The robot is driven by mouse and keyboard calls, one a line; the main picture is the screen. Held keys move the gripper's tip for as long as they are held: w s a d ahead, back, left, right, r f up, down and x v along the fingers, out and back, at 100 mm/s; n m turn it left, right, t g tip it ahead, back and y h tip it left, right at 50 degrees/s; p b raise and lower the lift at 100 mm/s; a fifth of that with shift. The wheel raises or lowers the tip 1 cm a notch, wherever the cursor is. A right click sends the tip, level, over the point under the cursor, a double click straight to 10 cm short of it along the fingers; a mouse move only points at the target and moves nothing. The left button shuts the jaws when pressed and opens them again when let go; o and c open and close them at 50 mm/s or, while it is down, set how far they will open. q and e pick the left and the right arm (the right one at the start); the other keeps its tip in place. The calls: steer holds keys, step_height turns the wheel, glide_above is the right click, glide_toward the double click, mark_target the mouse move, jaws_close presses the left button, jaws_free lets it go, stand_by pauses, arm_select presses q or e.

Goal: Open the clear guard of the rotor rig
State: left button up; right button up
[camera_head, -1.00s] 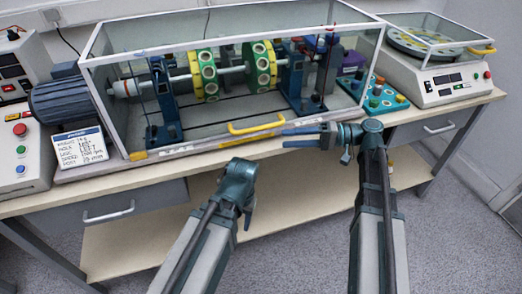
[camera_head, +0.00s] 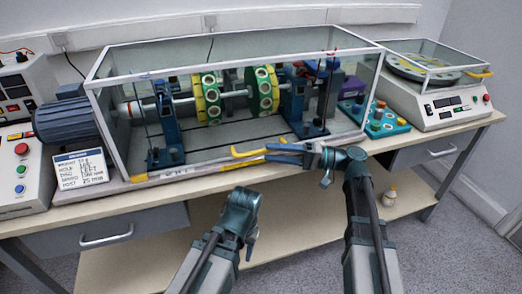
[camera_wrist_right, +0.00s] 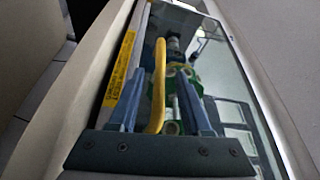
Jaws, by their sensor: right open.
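The clear guard (camera_head: 235,52) is a long glass box with a white frame, and it sits closed over the rotor rig. Inside it are green and yellow rotor discs (camera_head: 264,92) on a shaft. A yellow handle (camera_head: 247,153) sticks out at the guard's lower front edge. My right gripper (camera_head: 283,153) is open at the handle, its fingers pointing left. In the right wrist view the handle (camera_wrist_right: 159,70) runs between the two spread fingers (camera_wrist_right: 160,108), with gaps on both sides. My left gripper (camera_head: 250,240) hangs in front of the bench, its fingers mostly hidden.
A blue motor (camera_head: 62,120) and a label card (camera_head: 80,168) stand left of the guard. A teal tray of knobs (camera_head: 378,118) and a white balance (camera_head: 432,98) stand to the right. A lower shelf (camera_head: 150,262) lies under the bench, with a small bottle (camera_head: 390,193) on it.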

mark_target(261, 152)
steer(key=shift+w+a+r, duration=0.15)
steer(key=shift+a, duration=1.9)
jaws_close()
